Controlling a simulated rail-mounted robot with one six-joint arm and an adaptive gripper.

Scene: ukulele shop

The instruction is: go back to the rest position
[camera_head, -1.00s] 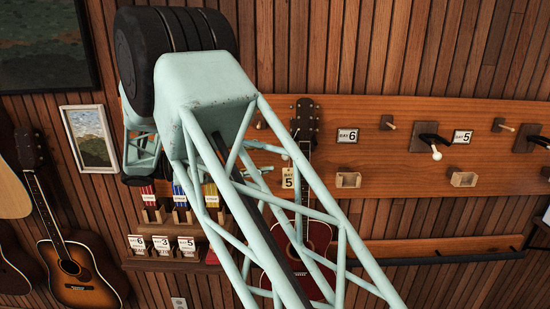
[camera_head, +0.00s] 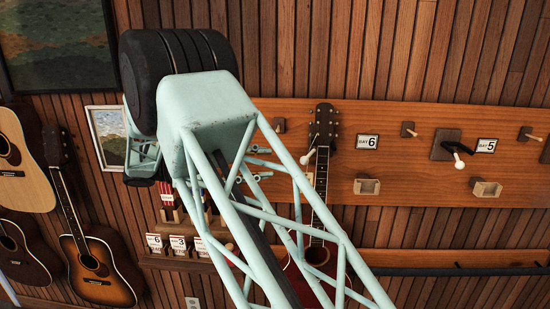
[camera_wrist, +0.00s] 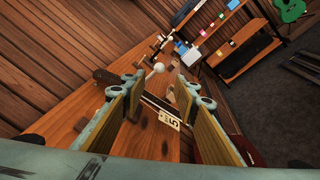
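My gripper (camera_wrist: 158,88) is open in the wrist view, with yellow-padded fingers spread apart. A small tag marked 5 (camera_wrist: 170,122) shows between and beyond the fingers, apart from the pads as far as I can tell. In the head view my gripper (camera_head: 262,168) is mostly hidden behind my pale teal lattice arm, left of the neck of a red guitar (camera_head: 318,254). That guitar hangs on the wooden wall board (camera_head: 400,118), its body partly covered by my arm.
Right of the red guitar are a BAY 6 sign (camera_head: 367,142), pegs, a white-tipped hanger (camera_head: 459,163) and small wooden holders (camera_head: 367,186). A dark rail (camera_head: 460,270) runs below. A sunburst guitar (camera_head: 100,265) hangs at left. Small card racks (camera_head: 180,257) sit behind my arm.

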